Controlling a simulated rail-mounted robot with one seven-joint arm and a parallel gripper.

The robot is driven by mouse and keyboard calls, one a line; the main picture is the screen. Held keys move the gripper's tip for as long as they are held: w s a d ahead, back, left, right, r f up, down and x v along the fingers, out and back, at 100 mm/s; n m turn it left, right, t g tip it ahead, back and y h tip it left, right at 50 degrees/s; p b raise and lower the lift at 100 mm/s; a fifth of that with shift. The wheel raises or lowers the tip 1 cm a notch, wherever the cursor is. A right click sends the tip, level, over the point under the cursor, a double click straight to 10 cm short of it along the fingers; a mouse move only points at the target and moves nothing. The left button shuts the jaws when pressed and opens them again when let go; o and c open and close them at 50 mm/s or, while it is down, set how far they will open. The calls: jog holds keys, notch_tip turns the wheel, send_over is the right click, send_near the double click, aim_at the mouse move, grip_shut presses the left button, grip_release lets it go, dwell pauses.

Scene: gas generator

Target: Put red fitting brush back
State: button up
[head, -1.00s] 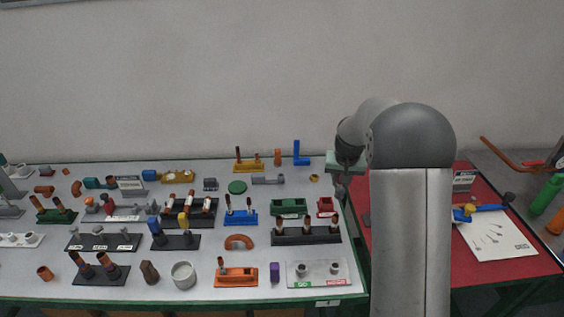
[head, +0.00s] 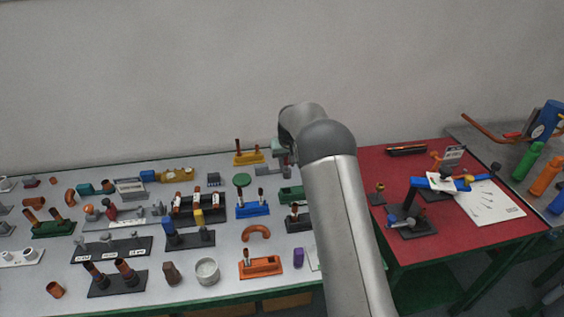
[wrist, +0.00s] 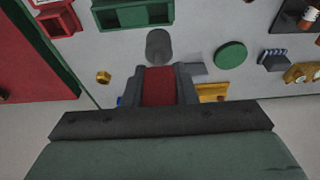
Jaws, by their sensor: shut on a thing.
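My gripper (wrist: 159,82) is shut on a red piece (wrist: 157,92) with a grey cylindrical end (wrist: 159,45), which looks like the red fitting brush. In the wrist view it sits between the two dark fingers and points toward the top, above the table. In the head view the gripper (head: 281,149) is small, over the back right part of the grey table, partly behind my arm. The held piece cannot be made out there. A red block-like holder (wrist: 52,17) lies at the top left of the wrist view. I cannot tell which holder is the brush's.
The grey table (head: 215,287) is crowded with holders and fittings. Near the gripper are a green block (wrist: 133,13), a green disc (wrist: 230,55), a brass nut (wrist: 103,77) and a yellow holder (wrist: 212,92). A red table (head: 450,245) stands to the right. My arm hides the grey table's right end.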

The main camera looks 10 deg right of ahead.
aim_at(287, 168)
jog(key=shift+f+b, duration=0.1)
jog(key=shift+b, duration=0.2)
jog(key=shift+f+b, duration=1.5)
jog(key=shift+f, duration=0.7)
jog(key=shift+f+b, duration=0.2)
jog(key=shift+b, duration=0.2)
jog(key=shift+f+b, duration=1.75)
jog(key=shift+f, duration=0.85)
jog(key=o, duration=0.9)
jog(key=shift+r, duration=0.1)
jog(key=b+v, duration=0.2)
jog(key=v, duration=1.5)
jog(key=s+r+g, duration=0.1)
jog(key=s+r, duration=0.1)
jog(key=s, duration=1.9)
jog(key=shift+g, duration=0.9)
jog(key=s+f, duration=0.2)
jog(key=s, duration=0.5)
jog(key=s+f, duration=0.3)
jog(key=s, duration=0.5)
jog(key=s+a+f, duration=0.1)
jog(key=s+f, duration=0.1)
jog(key=s, duration=0.6)
jog(key=shift+s+f, duration=0.15)
jog(key=shift+f, duration=0.1)
